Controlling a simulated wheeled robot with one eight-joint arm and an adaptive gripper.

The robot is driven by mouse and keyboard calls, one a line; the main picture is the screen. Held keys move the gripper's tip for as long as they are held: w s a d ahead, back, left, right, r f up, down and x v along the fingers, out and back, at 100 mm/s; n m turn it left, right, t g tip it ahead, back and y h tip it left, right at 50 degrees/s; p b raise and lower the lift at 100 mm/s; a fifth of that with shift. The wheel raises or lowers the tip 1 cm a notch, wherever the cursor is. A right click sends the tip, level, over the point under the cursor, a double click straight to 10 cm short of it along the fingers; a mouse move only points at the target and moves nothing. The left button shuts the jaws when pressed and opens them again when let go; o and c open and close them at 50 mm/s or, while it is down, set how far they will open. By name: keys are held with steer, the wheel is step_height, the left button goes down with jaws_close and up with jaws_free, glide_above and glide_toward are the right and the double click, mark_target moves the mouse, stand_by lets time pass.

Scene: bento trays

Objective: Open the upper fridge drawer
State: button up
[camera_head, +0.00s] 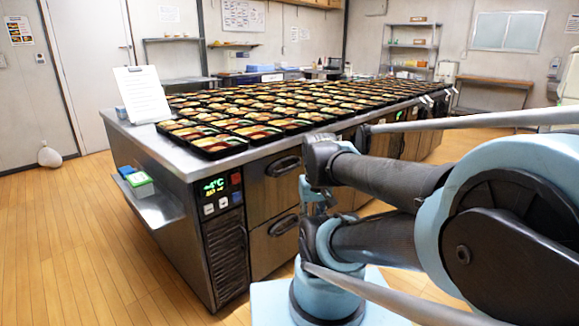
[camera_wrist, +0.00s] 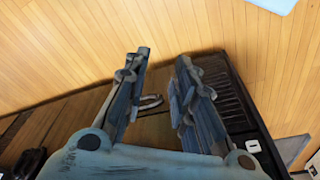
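The steel fridge counter shows two wood-toned drawers beside its control panel in the head view. The upper drawer (camera_head: 263,198) is shut, with a dark handle (camera_head: 284,166) near its top. The lower drawer (camera_head: 270,250) below it is also shut, with its own handle (camera_head: 284,225). In the wrist view my gripper (camera_wrist: 163,60) is open and empty, its two fingers apart. A drawer handle (camera_wrist: 151,102) shows in the gap between them, farther off; I cannot tell for sure which drawer it belongs to. In the head view my arm hides most of my gripper.
Many filled bento trays (camera_head: 221,143) cover the counter top. The control panel (camera_head: 218,190) and vent (camera_head: 226,250) are left of the drawers. A side shelf (camera_head: 155,208) holds small boxes. A white sign (camera_head: 141,94) stands on the corner. The wooden floor (camera_head: 110,270) at left is mostly clear.

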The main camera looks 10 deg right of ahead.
steer(key=r, duration=0.2)
step_height(320, 180, up, 13)
steer(key=m+y, duration=0.1)
steer(key=m, duration=1)
glide_above(290, 167)
steer(key=s+d, duration=0.2)
steer(key=x, duration=1.1)
steer(key=s+x, duration=0.1)
steer(key=x, duration=0.4)
steer(key=shift+w+a+f, duration=0.1)
steer(key=shift+a+f, duration=0.1)
steer(key=shift+f, duration=0.25)
jaws_close()
